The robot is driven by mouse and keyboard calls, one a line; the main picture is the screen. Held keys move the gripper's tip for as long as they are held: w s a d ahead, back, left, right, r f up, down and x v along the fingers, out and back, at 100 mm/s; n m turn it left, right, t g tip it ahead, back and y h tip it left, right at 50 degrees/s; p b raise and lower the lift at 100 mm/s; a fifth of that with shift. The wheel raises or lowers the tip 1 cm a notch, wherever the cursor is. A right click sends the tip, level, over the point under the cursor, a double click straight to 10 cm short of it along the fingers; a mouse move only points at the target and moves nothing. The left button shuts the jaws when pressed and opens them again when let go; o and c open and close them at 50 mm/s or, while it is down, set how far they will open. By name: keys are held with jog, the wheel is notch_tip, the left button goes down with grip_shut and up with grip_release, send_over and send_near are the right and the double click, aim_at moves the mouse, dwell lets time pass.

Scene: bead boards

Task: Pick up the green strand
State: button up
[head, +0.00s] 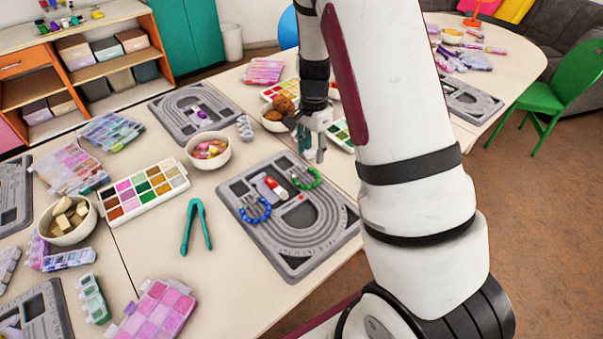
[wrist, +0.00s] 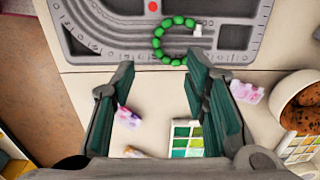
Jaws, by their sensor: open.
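The green strand (head: 309,184) is a C-shaped row of round green beads on the grey bead board (head: 300,262), near its far right edge. In the wrist view the green strand (wrist: 156,43) lies at the top centre, its open side facing right, with a small white piece (wrist: 197,30) by its opening. My gripper (head: 311,153) is above and just beyond the board's far edge. In the wrist view my gripper (wrist: 160,62) has its two green-padded fingers wide apart and empty, with the strand past the fingertips.
A blue strand (head: 247,217) and a red-and-white item (head: 275,188) lie on the same board. A bowl of brown lumps (head: 273,122) and a bead palette (wrist: 187,138) are close to my gripper. Green tweezers (head: 196,227) lie left of the board.

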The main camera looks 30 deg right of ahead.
send_over(314, 183)
jog(key=f, duration=0.7)
jog(key=shift+a+f, duration=0.15)
jog(key=shift+a, duration=0.25)
jog(key=f, duration=0.4)
jog(key=shift+d, duration=0.4)
jog(key=shift+f, duration=0.6)
jog(key=shift+c, duration=0.5)
grip_shut()
